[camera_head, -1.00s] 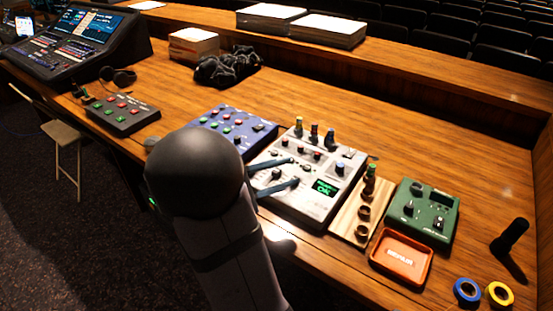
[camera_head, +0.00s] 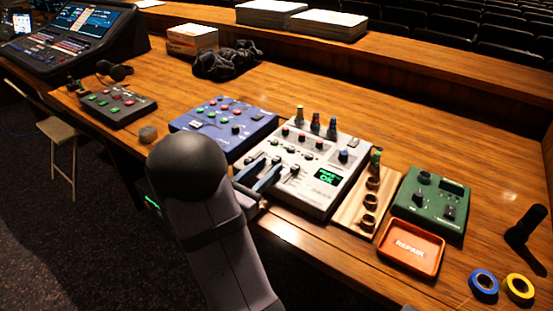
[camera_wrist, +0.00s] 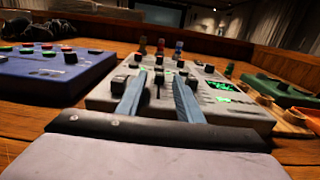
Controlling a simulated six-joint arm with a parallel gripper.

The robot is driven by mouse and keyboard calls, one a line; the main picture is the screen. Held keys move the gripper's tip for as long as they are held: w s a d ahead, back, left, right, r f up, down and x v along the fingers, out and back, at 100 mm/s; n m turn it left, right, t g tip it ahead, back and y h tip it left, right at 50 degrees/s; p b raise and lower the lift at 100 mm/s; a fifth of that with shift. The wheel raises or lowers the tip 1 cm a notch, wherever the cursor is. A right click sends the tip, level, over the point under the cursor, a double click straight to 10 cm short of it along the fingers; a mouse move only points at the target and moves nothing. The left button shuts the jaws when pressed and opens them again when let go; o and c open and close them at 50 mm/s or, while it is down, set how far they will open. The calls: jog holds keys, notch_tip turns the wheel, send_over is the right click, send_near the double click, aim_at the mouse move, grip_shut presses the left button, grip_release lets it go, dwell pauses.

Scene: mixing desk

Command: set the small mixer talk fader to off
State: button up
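The small mixer (camera_head: 322,205) is a light grey box with knobs, dark faders and a lit green display (camera_head: 326,176) that reads OK on its second line. My gripper (camera_head: 264,168) reaches over its left front part, with its two blue-grey fingers apart. In the wrist view the fingers (camera_wrist: 158,78) point forward over the mixer (camera_wrist: 215,112). A dark fader cap (camera_wrist: 159,79) shows between the fingertips; I cannot tell whether either finger touches it. The fader labels are too small to read, so I cannot tell which fader is talk. My arm hides the mixer's near left corner.
A blue box with buttons (camera_head: 205,127) stands close on the mixer's left. A wooden rack (camera_head: 350,215), a green box (camera_head: 428,207) and an orange REPAIR tray (camera_head: 411,250) stand on its right. Two tape rolls (camera_head: 484,285) lie near the front edge.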

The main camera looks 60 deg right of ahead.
aim_at(274, 161)
jog(key=shift+d, duration=2.65)
jog(key=shift+a, duration=0.1)
grip_shut()
